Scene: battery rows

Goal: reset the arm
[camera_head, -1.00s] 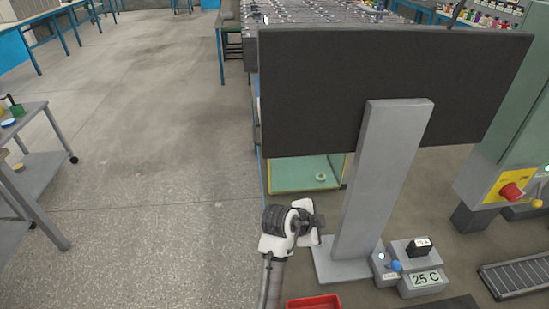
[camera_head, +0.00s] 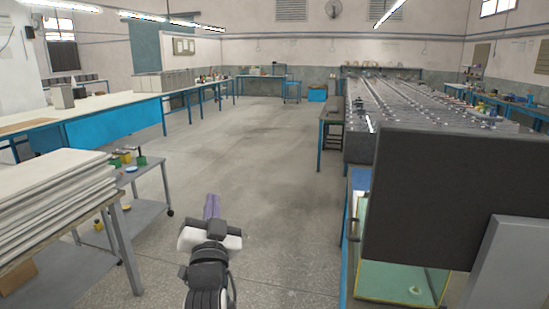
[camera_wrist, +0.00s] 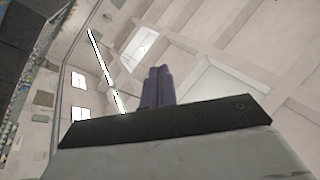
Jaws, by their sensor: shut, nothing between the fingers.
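My gripper (camera_head: 211,207) is at the lower middle of the head view, at the end of my white and black arm. Its purple-grey fingers are together and point away from me, over open floor. The fingers also show in the wrist view (camera_wrist: 158,87), side by side with nothing between them. Behind them, the wrist view shows the pale ceiling, a lit tube lamp and windows, tilted. My gripper touches nothing that I can see.
A dark panel (camera_head: 440,205) on a grey stand is at the right, above a glass-sided tank (camera_head: 400,282). A cart (camera_head: 145,215) and a stack of boards (camera_head: 50,200) are at the left. Long rows of batteries (camera_head: 420,105) stand behind the panel. The floor (camera_head: 245,150) between is clear.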

